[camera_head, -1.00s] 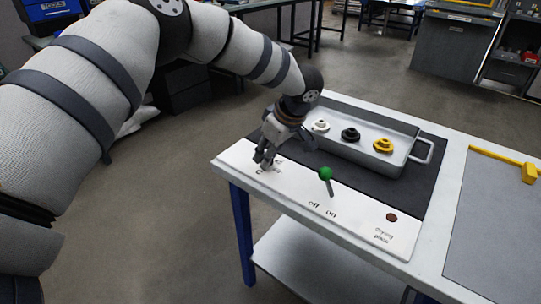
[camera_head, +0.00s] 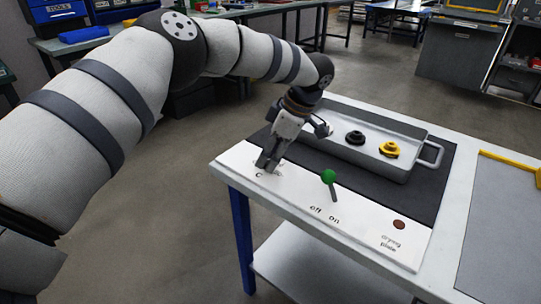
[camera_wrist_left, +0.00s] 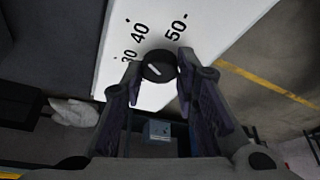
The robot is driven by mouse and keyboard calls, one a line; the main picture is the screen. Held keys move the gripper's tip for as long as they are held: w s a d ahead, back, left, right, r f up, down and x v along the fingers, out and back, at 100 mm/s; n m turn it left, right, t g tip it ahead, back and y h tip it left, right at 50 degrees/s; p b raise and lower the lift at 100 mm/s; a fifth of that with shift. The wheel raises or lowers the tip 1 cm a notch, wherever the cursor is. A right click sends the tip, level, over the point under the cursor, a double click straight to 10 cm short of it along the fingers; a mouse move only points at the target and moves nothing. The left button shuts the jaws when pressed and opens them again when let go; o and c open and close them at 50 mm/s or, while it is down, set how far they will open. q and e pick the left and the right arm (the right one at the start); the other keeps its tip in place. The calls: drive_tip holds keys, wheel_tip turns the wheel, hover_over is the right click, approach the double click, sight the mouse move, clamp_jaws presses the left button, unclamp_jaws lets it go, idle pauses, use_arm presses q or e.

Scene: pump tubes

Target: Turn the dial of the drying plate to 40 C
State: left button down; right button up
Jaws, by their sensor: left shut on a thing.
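The dial (camera_wrist_left: 158,67) is a round dark knob with a short white mark, on the white panel of the drying plate (camera_head: 345,228). In the left wrist view the printed 30, 40 and 50 lie around its far side. The white mark slants; I cannot tell which number it points at. My left gripper (camera_head: 267,163) is at the panel's left end, with its fingers down at the dial. In the left wrist view its two fingers (camera_wrist_left: 159,66) are shut on the dial, one on each side. The head view hides the dial behind the fingers. My right gripper is out of view.
A green-knobbed lever (camera_head: 328,177) stands on the panel above "off" and "on", right of my gripper. A reddish-brown round spot (camera_head: 399,225) is farther right. A grey tray (camera_head: 428,137) behind holds black (camera_head: 355,138) and yellow (camera_head: 389,149) parts. Floor lies beyond the table's left edge.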

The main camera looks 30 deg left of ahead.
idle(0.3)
use_arm(q)
drive_tip(key=c, duration=1.2)
unclamp_jaws()
drive_tip(key=shift+c, duration=0.2)
drive_tip(key=v, duration=1.2)
drive_tip(key=shift+d+f, duration=0.1)
